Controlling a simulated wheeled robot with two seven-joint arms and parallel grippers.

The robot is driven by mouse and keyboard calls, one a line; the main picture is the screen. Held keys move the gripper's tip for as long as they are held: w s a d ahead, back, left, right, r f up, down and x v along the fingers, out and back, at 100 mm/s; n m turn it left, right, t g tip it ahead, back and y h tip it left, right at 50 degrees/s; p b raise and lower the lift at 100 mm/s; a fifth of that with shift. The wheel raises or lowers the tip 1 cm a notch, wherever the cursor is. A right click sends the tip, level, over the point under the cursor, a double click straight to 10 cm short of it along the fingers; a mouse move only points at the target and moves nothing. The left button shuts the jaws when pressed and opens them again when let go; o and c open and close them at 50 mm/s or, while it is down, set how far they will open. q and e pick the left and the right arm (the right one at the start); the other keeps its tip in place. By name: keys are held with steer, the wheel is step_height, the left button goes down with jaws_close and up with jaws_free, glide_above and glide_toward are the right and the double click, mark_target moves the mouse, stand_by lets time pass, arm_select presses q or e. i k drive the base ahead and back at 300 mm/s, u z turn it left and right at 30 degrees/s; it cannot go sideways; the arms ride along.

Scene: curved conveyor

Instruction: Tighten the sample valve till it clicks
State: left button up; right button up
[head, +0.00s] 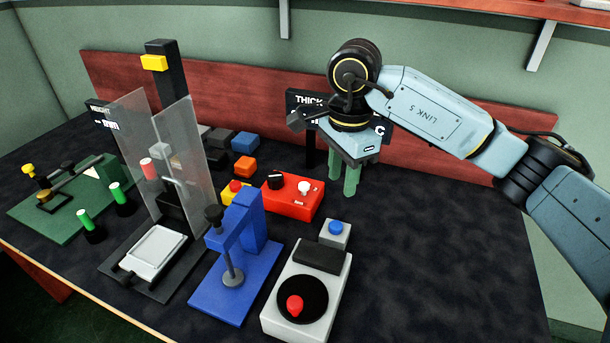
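No part is labelled as the sample valve, so I cannot tell for certain which it is. A red box (292,201) in the middle of the table carries a black knob (275,180) and a white T-shaped handle (304,188). In front of it, a white unit (306,319) has a black disc with a red knob (295,305) on top. My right gripper (344,180) points down behind and right of the red box, apart from it. Its two green fingers show, with nothing seen held; their gap is unclear. My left gripper is out of view.
A blue press stand (253,224) and a clear-shielded stand with a white tray (154,252) stand left. A grey block with a blue button (335,228) sits behind the white unit. A sign (308,101) is partly hidden behind my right gripper. The table's right side is clear.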

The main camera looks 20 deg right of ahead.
mark_target(276, 179)
steer(key=z, duration=0.85)
steer(key=k, duration=1.05)
steer(key=u, duration=0.75)
steer(key=i, duration=1.65)
